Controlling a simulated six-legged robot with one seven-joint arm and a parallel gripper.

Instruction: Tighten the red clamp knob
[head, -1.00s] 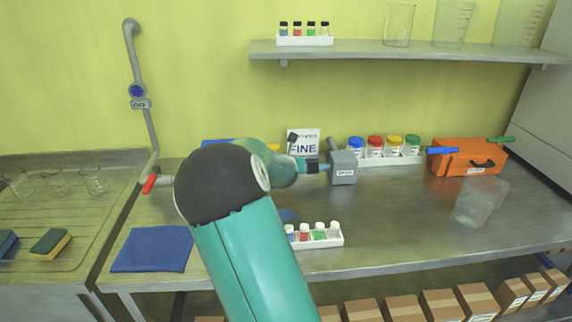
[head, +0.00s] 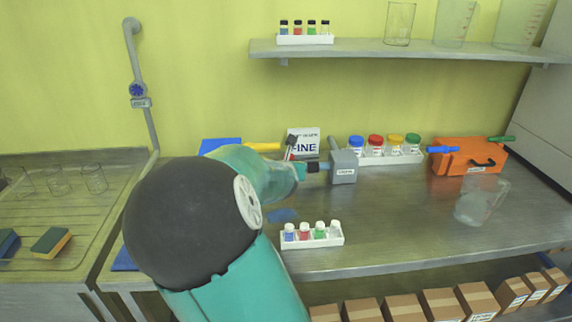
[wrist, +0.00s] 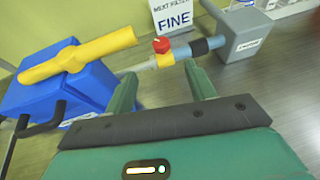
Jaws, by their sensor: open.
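The red clamp knob (wrist: 161,45) sits on top of a pale metal and yellow fitting (wrist: 168,58) in the wrist view. The fitting joins a blue collar and dark sleeve that lead to a grey box (wrist: 240,32). My gripper (wrist: 162,84) is open and empty, its two green fingers pointing toward the fitting. The knob lies beyond the fingertips, between their lines and apart from them. In the head view my arm hides most of the gripper and fitting; the grey box (head: 343,167) shows to their right.
A blue box with a yellow handle (wrist: 78,55) stands close at left in the wrist view. A sign reading "FINE" (head: 303,142) stands behind. A white rack of small bottles (head: 312,240) is near the table front. Open tabletop lies right, before a clear jug (head: 480,203).

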